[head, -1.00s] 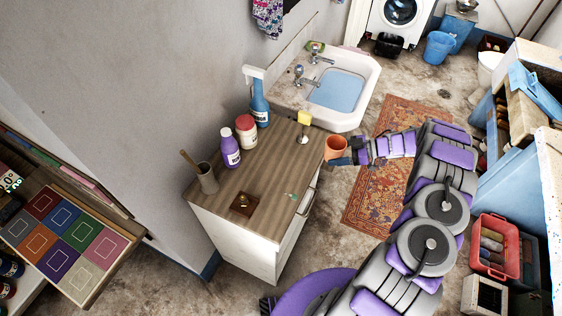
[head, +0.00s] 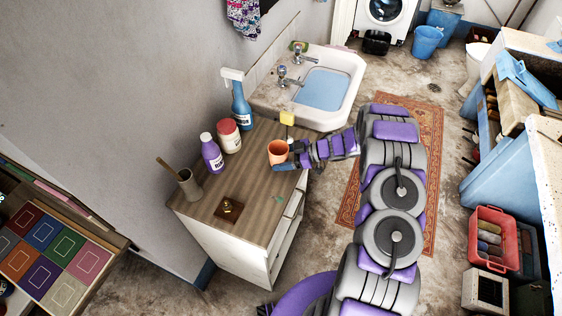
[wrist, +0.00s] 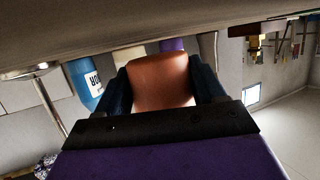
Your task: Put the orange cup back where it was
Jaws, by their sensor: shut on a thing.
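The orange cup (head: 278,152) is at the right part of the wooden cabinet top (head: 246,180) in the head view. My gripper (head: 283,164) is shut on it from the right side. In the wrist view the cup (wrist: 160,78) sits between the two dark fingers and looks upright relative to the cabinet top. I cannot tell whether its base touches the wood or hangs just above it. The cup's far side and base are hidden.
A yellow sponge (head: 287,118) is near the sink (head: 322,92).

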